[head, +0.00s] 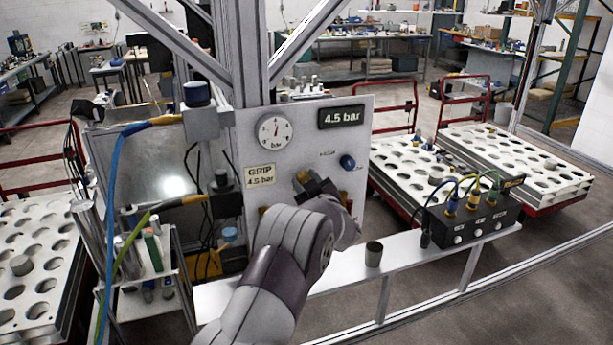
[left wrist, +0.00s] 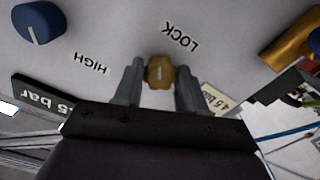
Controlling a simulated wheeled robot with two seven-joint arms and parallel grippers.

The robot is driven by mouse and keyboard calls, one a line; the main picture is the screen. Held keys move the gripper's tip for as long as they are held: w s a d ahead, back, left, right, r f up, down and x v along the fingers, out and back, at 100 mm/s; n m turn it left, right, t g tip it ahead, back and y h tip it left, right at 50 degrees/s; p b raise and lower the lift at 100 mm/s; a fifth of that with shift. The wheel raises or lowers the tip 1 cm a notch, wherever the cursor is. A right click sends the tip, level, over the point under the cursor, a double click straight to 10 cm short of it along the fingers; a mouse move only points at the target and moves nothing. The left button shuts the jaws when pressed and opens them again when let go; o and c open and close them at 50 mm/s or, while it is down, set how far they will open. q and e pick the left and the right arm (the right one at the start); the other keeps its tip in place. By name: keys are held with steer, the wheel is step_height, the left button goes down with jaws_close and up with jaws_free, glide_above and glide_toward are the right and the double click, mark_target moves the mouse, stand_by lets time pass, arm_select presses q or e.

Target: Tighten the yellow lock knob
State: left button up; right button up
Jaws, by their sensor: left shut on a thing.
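The yellow lock knob (left wrist: 160,72) sits on the grey panel under the word LOCK in the left wrist view. My left gripper (left wrist: 158,84) is shut on it, one finger on each side. A light line shows on the knob's face. My right gripper is in neither view.
A blue knob (head: 347,162) is on the panel to the upper right of my gripper. A round gauge (head: 274,130) and a 4.5 bar display (head: 341,117) are above. A grey cylinder (head: 373,254) and a black connector box (head: 470,217) stand on the rail to the right.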

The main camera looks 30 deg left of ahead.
arm_select(q)
steer(key=m+p, duration=0.2)
steer(key=m, duration=0.2)
steer(key=shift+s+f+m+p, duration=0.15)
steer(key=shift+m+p, duration=0.7)
steer(key=shift+m, duration=0.55)
steer(key=o, duration=1)
steer(key=shift+o, duration=0.2)
steer(key=shift+d, duration=0.1)
steer(key=b+v, duration=0.4)
steer(key=v, duration=0.8)
steer(key=shift+d, duration=0.2)
